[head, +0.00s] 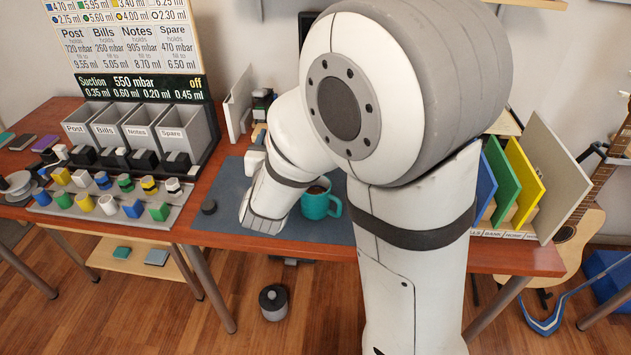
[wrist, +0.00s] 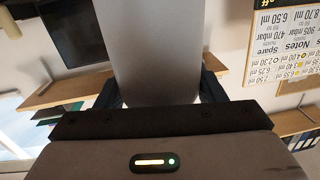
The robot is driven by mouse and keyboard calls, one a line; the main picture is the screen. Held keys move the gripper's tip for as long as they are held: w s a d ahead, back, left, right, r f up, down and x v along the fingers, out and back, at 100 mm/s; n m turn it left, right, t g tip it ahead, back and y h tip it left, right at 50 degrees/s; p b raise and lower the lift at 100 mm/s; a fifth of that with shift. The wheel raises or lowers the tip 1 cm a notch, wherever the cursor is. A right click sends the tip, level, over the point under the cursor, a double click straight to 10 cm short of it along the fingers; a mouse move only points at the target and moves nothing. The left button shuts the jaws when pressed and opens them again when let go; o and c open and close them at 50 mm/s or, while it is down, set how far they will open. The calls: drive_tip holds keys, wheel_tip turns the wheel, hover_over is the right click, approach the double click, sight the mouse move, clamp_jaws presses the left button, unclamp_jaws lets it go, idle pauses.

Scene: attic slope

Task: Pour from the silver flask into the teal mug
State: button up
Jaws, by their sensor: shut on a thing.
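The teal mug (head: 316,206) stands upright on the blue-grey mat, with its handle to the right and something brown inside. My arm passes in front of it and hides part of its surroundings. In the wrist view my gripper (wrist: 158,92) is shut on the silver flask (wrist: 155,45), a smooth grey body between the two dark fingers. The flask's far end is out of the picture, so its mouth is not seen. The wrist picture is upside down, with the wall lettering inverted. In the head view I cannot make out the flask or my fingers.
A small dark round piece (head: 208,206) lies on the mat (head: 230,190) left of the mug. A rack of grey bins (head: 150,130) and a tray of coloured blocks (head: 115,205) fill the left. Coloured dividers (head: 515,180) stand on the right.

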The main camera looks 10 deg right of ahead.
drive_tip(key=shift+a+n, duration=0.15)
drive_tip(key=shift+n, duration=0.15)
drive_tip(key=shift+r, duration=0.1)
drive_tip(key=shift+r+p, duration=1.7)
drive_tip(key=shift+r, duration=0.75)
